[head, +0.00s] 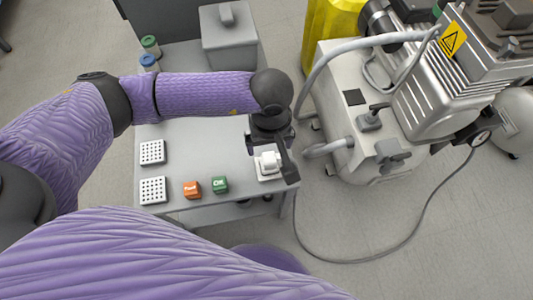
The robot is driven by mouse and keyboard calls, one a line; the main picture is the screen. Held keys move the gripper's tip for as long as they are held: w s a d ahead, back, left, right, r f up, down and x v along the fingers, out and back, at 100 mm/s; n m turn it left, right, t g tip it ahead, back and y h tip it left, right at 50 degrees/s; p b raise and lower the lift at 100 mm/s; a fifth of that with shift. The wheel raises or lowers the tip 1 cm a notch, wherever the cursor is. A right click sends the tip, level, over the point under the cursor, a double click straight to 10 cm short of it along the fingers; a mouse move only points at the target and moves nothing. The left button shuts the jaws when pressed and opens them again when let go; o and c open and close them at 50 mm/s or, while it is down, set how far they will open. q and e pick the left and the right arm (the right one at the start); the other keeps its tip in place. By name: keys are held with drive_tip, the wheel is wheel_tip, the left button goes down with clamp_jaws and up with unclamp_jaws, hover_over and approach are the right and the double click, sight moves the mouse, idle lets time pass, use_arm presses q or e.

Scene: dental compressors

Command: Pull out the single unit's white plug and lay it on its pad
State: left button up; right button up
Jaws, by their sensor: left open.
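A white plug (269,161) sits on a square white base (264,177) at the right end of the grey table. My left gripper (277,163) reaches down over it from above, with its dark fingers open. One finger shows along the plug's right side; the wrist hides the far part. Contact between fingers and plug cannot be told. Two white dotted square pads (152,152) (153,190) lie at the table's left end. Which pad belongs to the single unit cannot be told. My right gripper is out of view.
An orange block (192,189) and a green block (220,184) stand near the table's front edge. A grey compressor (350,130) stands on the floor at right, its dark cable (375,255) looping over the floor. A grey box (229,40) and small jars (150,46) are behind.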

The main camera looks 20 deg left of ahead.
sight(269, 157)
use_arm(q)
drive_tip(key=shift+f, duration=0.1)
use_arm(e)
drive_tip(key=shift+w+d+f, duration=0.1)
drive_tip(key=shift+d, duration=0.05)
use_arm(q)
drive_tip(key=shift+f+b, duration=0.55)
drive_tip(key=shift+f, duration=0.1)
wheel_tip(269, 157, down, 8)
drive_tip(key=b, duration=0.5)
drive_tip(key=shift+r, duration=0.2)
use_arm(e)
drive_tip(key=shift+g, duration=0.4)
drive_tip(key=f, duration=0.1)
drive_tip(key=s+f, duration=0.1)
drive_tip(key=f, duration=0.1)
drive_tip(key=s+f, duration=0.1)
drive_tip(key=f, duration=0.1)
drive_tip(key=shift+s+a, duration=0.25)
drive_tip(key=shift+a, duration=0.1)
use_arm(q)
drive_tip(key=shift+r, duration=0.1)
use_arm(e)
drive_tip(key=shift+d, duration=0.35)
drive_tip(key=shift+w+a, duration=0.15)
